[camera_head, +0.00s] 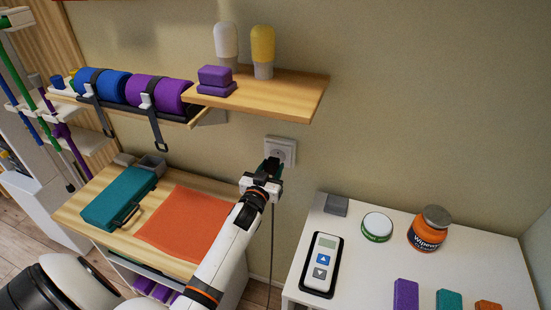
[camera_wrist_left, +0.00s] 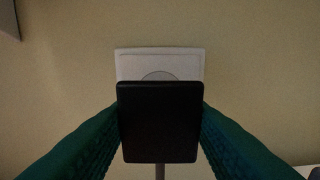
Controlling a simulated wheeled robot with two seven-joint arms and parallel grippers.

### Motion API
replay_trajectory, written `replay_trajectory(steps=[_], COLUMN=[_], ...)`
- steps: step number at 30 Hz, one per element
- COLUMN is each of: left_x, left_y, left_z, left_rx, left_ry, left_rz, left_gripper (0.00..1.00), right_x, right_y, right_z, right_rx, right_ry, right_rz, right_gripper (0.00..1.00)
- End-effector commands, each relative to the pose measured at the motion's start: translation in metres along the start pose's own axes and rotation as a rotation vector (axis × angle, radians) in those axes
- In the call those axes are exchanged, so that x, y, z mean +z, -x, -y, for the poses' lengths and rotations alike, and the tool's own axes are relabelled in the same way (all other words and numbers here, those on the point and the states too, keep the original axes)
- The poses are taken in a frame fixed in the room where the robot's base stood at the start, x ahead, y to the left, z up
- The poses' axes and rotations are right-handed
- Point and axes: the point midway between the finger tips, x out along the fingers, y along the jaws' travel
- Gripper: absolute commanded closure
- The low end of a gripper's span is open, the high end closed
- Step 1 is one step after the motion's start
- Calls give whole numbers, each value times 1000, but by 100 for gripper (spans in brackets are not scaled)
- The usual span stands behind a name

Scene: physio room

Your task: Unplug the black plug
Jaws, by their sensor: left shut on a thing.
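The white wall socket (camera_head: 287,148) is on the wall below the wooden shelf. It also shows in the left wrist view (camera_wrist_left: 160,60), behind the plug. My left gripper (camera_head: 271,172) is at the socket, reaching in from below. In the left wrist view the black plug (camera_wrist_left: 160,122) sits between the two green fingers, which touch its sides; the gripper is shut on it. The plug covers the lower part of the socket. Whether its pins are inside the socket is hidden. A dark cable (camera_head: 272,240) hangs down below the gripper. My right gripper is not in view.
The wooden shelf (camera_head: 290,95) juts out above the socket, with purple blocks and two bulb-shaped items. A white table (camera_head: 420,270) at right holds a control unit (camera_head: 321,262) and jars. A low wooden cabinet with an orange cloth (camera_head: 185,222) and teal case (camera_head: 118,198) stands left.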

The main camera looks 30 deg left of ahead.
Motion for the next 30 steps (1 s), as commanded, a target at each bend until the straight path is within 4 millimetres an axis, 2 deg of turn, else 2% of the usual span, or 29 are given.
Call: replay_trajectory(steps=[21, 30], left_x=[1, 1], left_y=[29, 32], left_z=[0, 0], left_rx=[0, 0], left_ry=[0, -1], left_rz=[1, 2], left_gripper=[95, 95], right_x=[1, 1], right_y=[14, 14], right_z=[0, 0], right_rx=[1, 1], right_ry=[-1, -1], right_rz=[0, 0], right_gripper=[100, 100])
